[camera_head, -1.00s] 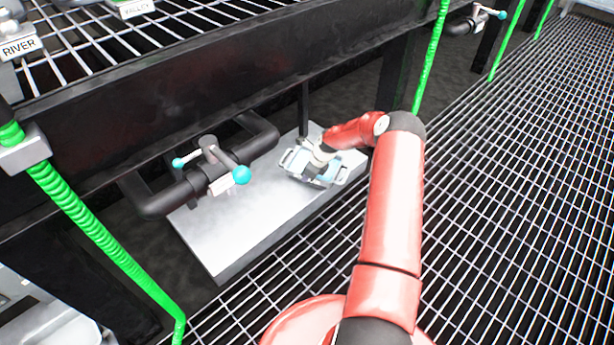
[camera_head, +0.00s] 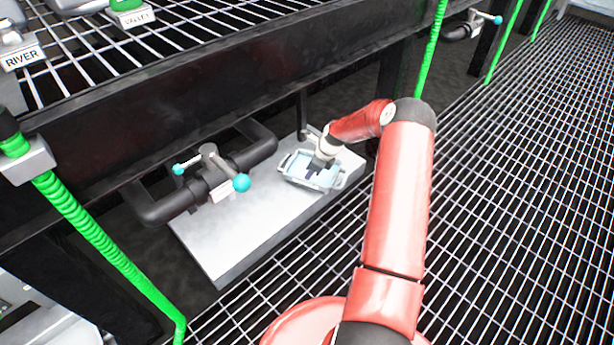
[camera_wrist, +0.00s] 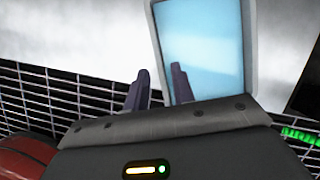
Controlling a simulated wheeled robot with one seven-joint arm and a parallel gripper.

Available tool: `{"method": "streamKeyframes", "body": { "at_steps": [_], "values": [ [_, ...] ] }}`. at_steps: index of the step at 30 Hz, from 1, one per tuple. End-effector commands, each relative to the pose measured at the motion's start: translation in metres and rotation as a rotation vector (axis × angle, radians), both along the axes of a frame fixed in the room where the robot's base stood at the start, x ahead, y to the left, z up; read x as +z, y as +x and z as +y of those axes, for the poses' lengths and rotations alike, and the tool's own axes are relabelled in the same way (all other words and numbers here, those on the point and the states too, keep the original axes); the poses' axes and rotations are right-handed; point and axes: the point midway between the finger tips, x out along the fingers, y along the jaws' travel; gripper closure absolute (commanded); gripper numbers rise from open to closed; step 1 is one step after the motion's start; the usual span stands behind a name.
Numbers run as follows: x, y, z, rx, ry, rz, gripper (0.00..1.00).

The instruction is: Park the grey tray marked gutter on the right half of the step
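The grey tray (camera_head: 338,184), with a pale blue inside and side handles, sits on the right half of the light grey step (camera_head: 230,245). It looks flat there. No gutter label is readable. My gripper (camera_head: 313,171) is over the tray, with dark fingers seen against its inside. In the wrist view my gripper (camera_wrist: 160,80) has its fingers apart. One fingertip overlaps the pale inside of the tray (camera_wrist: 248,45) and the other is outside its left rim. The left finger shows a gap from the rim. Whether the fingers are still below the rim is unclear.
Black pipework with a turquoise-handled valve (camera_head: 215,175) stands behind the step's left half. A black post (camera_head: 302,112) rises behind the tray. A dark beam (camera_head: 200,100) and rack shelf overhang the back. Bare step lies left of the tray; grating floor (camera_head: 500,200) is at right.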

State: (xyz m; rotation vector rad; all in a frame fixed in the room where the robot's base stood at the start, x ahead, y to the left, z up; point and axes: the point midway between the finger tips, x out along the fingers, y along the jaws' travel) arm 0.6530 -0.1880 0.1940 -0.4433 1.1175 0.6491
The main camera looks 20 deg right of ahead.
Motion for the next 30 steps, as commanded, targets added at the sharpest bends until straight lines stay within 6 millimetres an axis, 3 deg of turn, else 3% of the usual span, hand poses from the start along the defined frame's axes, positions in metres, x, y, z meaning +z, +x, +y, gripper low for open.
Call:
{"method": "streamKeyframes", "body": {
  "at_steps": [3, 9, 30],
  "values": [
    [0.025, -0.008, -0.008, -0.002, -0.001, 0.001, 0.75],
    [0.048, -0.015, -0.013, -0.001, 0.0, 0.001, 0.75],
    [0.053, -0.017, -0.015, -0.001, 0.0, 0.002, 0.75]
  ]
}}
